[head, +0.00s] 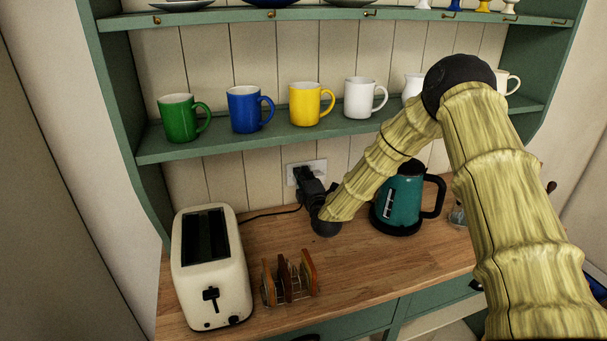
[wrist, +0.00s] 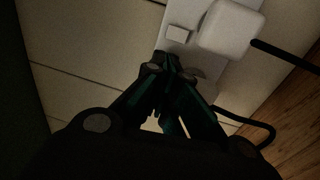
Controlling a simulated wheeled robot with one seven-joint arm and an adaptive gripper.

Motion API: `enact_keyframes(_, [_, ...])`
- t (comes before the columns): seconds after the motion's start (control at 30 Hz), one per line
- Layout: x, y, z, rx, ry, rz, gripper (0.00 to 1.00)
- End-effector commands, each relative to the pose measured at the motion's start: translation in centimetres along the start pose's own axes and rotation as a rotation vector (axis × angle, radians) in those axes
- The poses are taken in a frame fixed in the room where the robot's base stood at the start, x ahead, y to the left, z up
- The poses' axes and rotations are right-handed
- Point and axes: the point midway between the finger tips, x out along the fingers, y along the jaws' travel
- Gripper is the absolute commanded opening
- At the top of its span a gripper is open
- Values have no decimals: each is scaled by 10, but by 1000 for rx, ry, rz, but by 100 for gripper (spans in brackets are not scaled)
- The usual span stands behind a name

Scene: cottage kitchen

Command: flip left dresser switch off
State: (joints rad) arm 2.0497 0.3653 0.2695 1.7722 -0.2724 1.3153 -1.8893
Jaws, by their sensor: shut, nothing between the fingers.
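A white double wall socket plate (head: 320,167) is on the cream boarded back of the dresser, just above the worktop. In the wrist view the socket plate (wrist: 180,15) shows a small square switch (wrist: 180,34) beside a white plug (wrist: 230,27) with a black cord. My gripper (head: 304,176) is at the left part of the plate and hides much of it in the head view. In the wrist view my gripper (wrist: 165,62) is shut and empty, its tips over the plate close to the switch. Whether the tips touch the plate, and the switch's position, I cannot tell.
A cream toaster (head: 211,268) and a toast rack (head: 290,279) stand on the wooden worktop (head: 345,275). A teal kettle (head: 400,200) stands right of my wrist. Several mugs (head: 306,104) line the green shelf (head: 230,140) above.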

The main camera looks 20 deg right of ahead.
Motion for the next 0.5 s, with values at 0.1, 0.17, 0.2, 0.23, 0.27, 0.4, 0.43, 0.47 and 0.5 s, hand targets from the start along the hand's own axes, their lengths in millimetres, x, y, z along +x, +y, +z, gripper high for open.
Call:
enact_keyframes(0.1, [0, -1, -1, 0, 2, -3, 0])
enact_keyframes(0.17, [0, -2, -2, 0, 5, -9, 0])
enact_keyframes(0.2, [0, -3, -3, -1, 7, -13, 0])
enact_keyframes(0.23, [1, -4, -4, -1, 9, -17, 0])
enact_keyframes(0.27, [1, -4, -5, -1, 11, -21, 0])
enact_keyframes(0.4, [2, -6, -6, -1, 15, -44, 0])
enact_keyframes(0.43, [3, -6, -7, 0, 16, -48, 0])
enact_keyframes(0.47, [3, -5, -7, 0, 16, -52, 0])
enact_keyframes(0.5, [4, -5, -6, -1, 15, -58, 0])
